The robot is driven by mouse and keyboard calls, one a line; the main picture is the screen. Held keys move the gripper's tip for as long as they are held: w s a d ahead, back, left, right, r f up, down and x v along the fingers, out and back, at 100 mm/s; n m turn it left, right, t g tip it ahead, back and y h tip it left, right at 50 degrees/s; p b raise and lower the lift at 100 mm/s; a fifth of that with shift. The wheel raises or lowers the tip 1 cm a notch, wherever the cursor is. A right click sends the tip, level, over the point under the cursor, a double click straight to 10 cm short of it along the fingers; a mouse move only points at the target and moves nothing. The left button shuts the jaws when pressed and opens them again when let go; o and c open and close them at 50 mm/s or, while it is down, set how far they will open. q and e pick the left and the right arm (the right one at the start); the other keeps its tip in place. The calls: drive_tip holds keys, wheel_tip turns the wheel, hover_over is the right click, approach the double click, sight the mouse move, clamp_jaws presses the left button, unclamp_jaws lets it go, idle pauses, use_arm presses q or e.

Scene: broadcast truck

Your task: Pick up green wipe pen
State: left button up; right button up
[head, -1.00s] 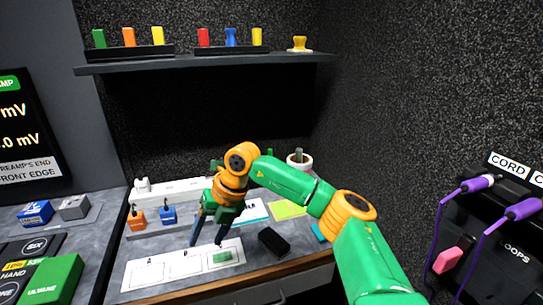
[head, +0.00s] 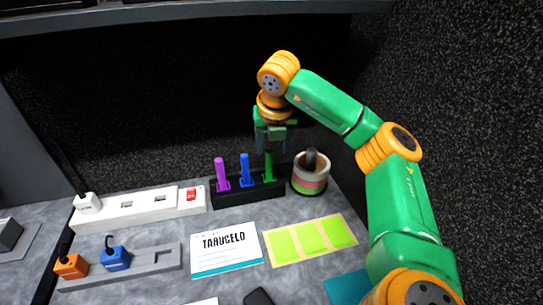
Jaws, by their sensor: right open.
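The green wipe pen (head: 268,168) stands upright in a black holder (head: 232,195) at the back of the desk, in the rightmost place. A blue pen (head: 245,170) and a purple pen (head: 221,176) stand to its left in the same holder. My right gripper (head: 270,148) points down directly above the green pen, its fingers around or just in front of the pen's upper end; I cannot tell which. It is open. The pen's top is hidden by the gripper. My left gripper is not in view.
A striped round pot (head: 310,178) stands close to the right of the holder. A white power strip (head: 135,208) with a red switch lies to the left. A white card (head: 225,249) and yellow-green sticky notes (head: 310,238) lie in front. A shelf (head: 180,12) spans above.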

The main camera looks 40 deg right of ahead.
sight(269, 160)
drive_tip(key=x, duration=0.6)
drive_tip(key=shift+w+a+f+p, duration=0.2)
drive_tip(key=shift+a+f+p, duration=0.1)
drive_tip(key=shift+p, duration=0.1)
drive_tip(key=shift+r, duration=0.1)
clamp_jaws()
